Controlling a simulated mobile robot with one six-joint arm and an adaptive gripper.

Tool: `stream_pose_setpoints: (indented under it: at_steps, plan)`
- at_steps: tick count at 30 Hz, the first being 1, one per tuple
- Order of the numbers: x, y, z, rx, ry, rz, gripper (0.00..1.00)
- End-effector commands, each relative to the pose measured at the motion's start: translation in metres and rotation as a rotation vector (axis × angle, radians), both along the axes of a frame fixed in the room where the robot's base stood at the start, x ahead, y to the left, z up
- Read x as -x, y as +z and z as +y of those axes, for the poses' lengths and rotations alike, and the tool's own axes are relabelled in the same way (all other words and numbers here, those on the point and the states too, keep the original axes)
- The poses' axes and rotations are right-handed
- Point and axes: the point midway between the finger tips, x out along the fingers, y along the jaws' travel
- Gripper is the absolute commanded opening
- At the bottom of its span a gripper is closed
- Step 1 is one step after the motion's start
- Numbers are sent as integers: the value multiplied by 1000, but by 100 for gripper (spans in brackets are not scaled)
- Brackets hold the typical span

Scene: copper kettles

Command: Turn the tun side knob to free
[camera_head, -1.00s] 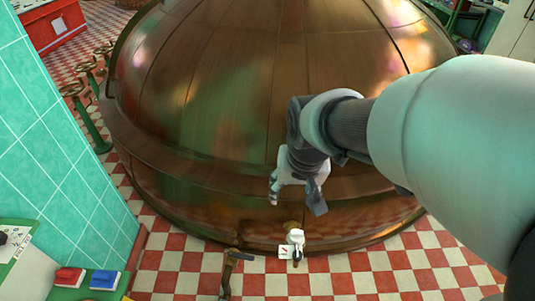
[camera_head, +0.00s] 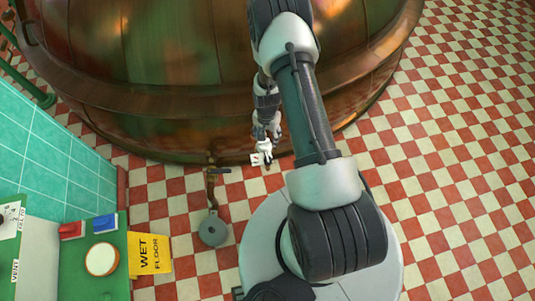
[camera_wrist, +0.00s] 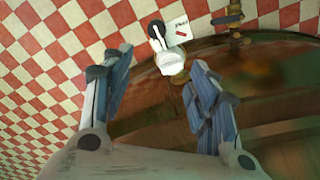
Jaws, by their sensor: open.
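The copper tun (camera_head: 165,110) fills the upper left of the head view. Low on its side is a small white fitting (camera_wrist: 172,63) with a dark round knob (camera_wrist: 156,29) and a white label plate (camera_wrist: 179,31) with a red mark. The plate also shows in the head view (camera_head: 257,159). My gripper (camera_wrist: 158,67) is open and empty. In the wrist view its fingers stand to either side of the white fitting, with the knob beyond the fingertips. In the head view my gripper (camera_head: 265,138) is close above the plate and hides part of the fitting. I cannot tell whether it touches.
A brass pipe (camera_head: 211,185) with a valve handle stands left of the fitting, above a grey round floor piece (camera_head: 213,231). A yellow wet-floor sign (camera_head: 150,253) and a green bench (camera_head: 75,265) are at lower left. Checkered floor (camera_head: 460,150) is open on the right.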

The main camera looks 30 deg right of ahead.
Motion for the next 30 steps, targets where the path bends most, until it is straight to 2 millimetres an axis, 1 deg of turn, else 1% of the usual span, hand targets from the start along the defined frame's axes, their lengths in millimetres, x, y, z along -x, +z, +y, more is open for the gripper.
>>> stream_pose_setpoints:
  at_steps: [1,3,8,11,24,27,30]
  plan:
    - [5,-8,0,-2,-11,6,54]
    - [8,-16,-1,-3,-22,10,54]
    - [10,-33,-1,-4,-28,13,54]
    - [11,-50,0,-4,-28,13,54]
    - [10,-146,0,-4,-26,12,54]
    - [11,-164,0,-4,-26,13,54]
    - [10,-178,0,-4,-26,11,54]
